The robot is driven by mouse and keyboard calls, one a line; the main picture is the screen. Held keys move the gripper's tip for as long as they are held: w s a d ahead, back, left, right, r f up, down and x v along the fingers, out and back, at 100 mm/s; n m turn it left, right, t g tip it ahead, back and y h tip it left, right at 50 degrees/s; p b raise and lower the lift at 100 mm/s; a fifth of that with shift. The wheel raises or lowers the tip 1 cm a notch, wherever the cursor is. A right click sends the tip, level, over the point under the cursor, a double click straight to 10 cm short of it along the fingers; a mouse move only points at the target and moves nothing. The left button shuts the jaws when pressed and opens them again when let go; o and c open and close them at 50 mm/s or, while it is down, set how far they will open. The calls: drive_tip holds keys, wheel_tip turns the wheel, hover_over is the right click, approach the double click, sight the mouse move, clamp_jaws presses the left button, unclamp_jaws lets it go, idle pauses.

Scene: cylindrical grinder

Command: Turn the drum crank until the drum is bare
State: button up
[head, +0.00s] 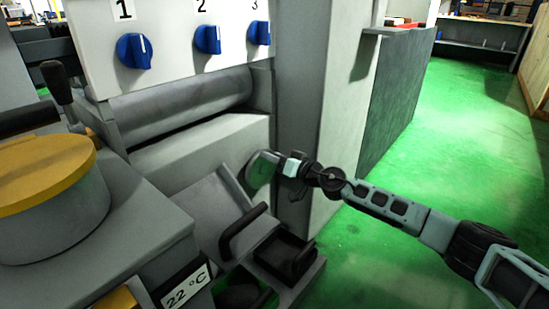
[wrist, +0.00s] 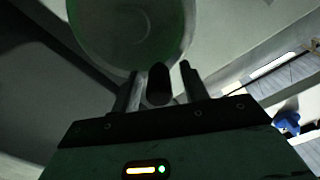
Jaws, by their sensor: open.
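A round grey-green crank disc (head: 260,170) sits on the machine's front at the right, beside the upright column. It also shows large at the top of the wrist view (wrist: 130,28). A dark peg-like crank handle (wrist: 158,82) stands out from it, between the two fingers of my gripper (wrist: 158,88). My gripper is open around the handle, with gaps visible on both sides. In the head view my gripper (head: 281,163) is right at the disc and partly covers it. A long grey cylinder (head: 185,105), which looks like the drum, lies under the dial panel; nothing is clearly seen wound on it.
Blue dials (head: 134,50) line the white panel (head: 170,18). A yellow-lidded pot (head: 45,172) stands at the left. Green floor (head: 450,120) is clear at the right.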

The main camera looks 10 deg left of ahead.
wheel_tip(320, 180, up, 10)
drive_tip(key=p, duration=0.6)
